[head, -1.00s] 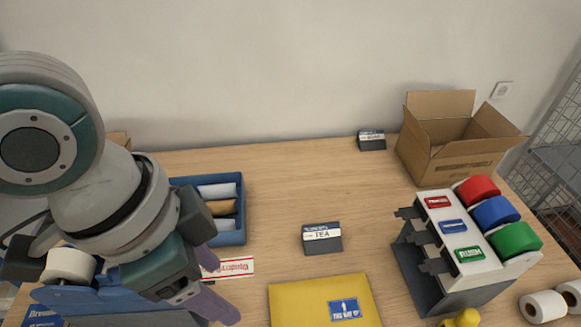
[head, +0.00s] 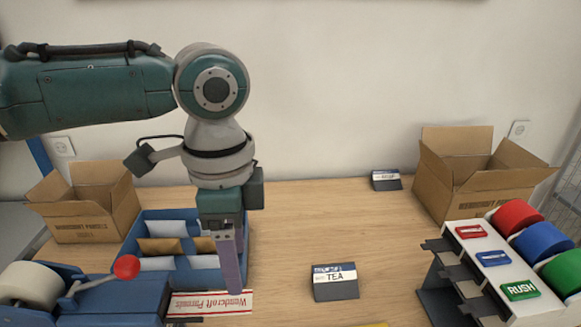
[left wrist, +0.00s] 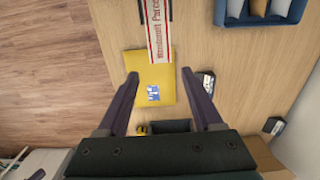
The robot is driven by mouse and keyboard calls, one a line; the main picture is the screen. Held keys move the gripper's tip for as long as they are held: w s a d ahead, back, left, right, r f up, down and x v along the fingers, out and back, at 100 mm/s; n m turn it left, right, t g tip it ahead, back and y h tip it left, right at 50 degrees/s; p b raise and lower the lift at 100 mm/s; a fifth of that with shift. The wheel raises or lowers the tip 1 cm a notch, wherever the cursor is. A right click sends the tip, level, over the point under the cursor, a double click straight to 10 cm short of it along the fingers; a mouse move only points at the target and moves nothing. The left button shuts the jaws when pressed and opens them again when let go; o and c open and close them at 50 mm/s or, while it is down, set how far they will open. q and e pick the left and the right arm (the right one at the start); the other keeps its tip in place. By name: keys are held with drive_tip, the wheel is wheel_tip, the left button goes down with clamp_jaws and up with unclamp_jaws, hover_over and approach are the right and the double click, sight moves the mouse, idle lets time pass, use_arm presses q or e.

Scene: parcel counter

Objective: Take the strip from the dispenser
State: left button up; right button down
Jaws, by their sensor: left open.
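The strip (head: 212,303) is white with red lettering and juts to the right from the blue dispenser (head: 98,302) at the lower left of the head view. The dispenser carries a pale roll (head: 28,287) and a red-knobbed lever (head: 126,267). The strip also shows at the top of the left wrist view (left wrist: 157,28). My left gripper (head: 231,285) points down above the table by the strip, its fingers overlapping the strip's back edge in the head view. The left wrist view shows its fingers (left wrist: 160,73) apart with nothing between them. My right gripper is not in view.
A blue tray (head: 140,240) with several envelopes stands behind the strip. A yellow parcel (left wrist: 165,90) lies in front. A rack of coloured rolls (head: 487,262) and an open carton (head: 480,180) stand at the right.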

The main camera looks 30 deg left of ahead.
use_arm(q)
drive_tip(key=b, duration=0.4)
hover_over(243, 301)
wheel_tip(243, 301, down, 5)
drive_tip(key=shift+r, duration=0.1)
drive_tip(key=shift+f+b, duration=0.8)
drive_tip(key=shift+f, duration=0.75)
drive_tip(key=c, duration=0.6)
